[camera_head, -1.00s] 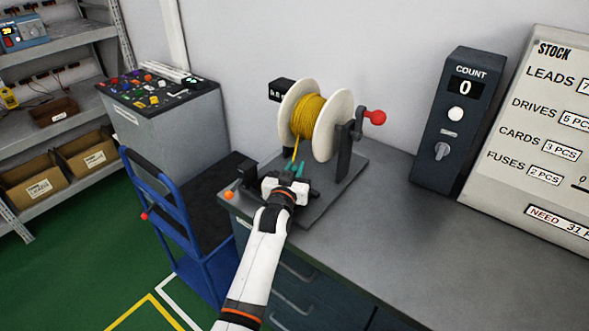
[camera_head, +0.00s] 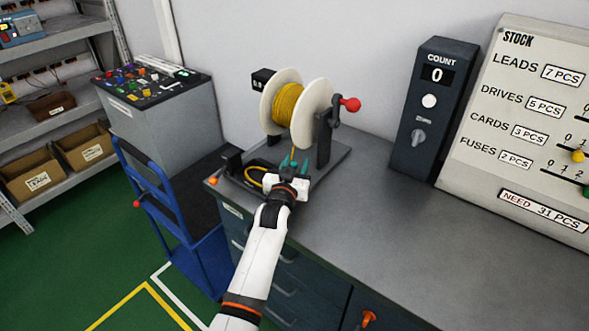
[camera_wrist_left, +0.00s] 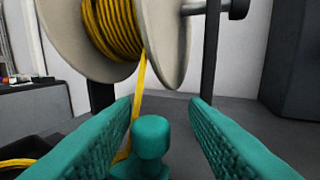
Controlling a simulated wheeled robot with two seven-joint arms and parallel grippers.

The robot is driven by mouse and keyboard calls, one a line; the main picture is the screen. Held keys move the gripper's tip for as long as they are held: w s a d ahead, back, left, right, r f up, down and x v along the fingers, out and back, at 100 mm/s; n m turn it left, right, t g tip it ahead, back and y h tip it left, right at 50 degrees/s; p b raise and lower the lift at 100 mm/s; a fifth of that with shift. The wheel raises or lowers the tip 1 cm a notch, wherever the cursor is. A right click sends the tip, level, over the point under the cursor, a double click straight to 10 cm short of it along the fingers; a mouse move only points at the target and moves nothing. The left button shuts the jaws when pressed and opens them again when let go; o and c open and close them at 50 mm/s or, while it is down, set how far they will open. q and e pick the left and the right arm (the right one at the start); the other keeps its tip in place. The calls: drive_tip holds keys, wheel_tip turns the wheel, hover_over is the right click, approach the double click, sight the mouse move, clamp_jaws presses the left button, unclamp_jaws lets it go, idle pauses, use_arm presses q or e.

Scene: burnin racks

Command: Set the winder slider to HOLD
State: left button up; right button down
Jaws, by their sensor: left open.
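The winder holds a spool of yellow cable (camera_head: 290,106) between pale round flanges, with a red crank knob (camera_head: 350,104) at its right. My left gripper (camera_head: 295,163) is open over the winder's grey base (camera_head: 332,157), in front of the spool. In the left wrist view, a teal knob (camera_wrist_left: 151,138) stands upright between the open teal fingers (camera_wrist_left: 161,102), with a gap on each side. The cable (camera_wrist_left: 139,105) runs down from the spool behind the knob. No HOLD marking is readable, and the slider's track is hidden. My right gripper is not in view.
A COUNT box (camera_head: 432,110) reading 0 and a STOCK board (camera_head: 520,130) stand on the bench at the right. A loop of cable lies in a dark tray left of the gripper. A blue cart (camera_head: 160,200) stands left. The bench front is clear.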

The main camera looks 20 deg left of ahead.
use_arm(q)
drive_tip(key=s, duration=0.7)
drive_tip(key=s+b, duration=0.1)
drive_tip(key=s, duration=0.3)
drive_tip(key=shift+s+d, duration=0.15)
drive_tip(key=shift+d, duration=0.25)
drive_tip(key=shift+s, duration=0.3)
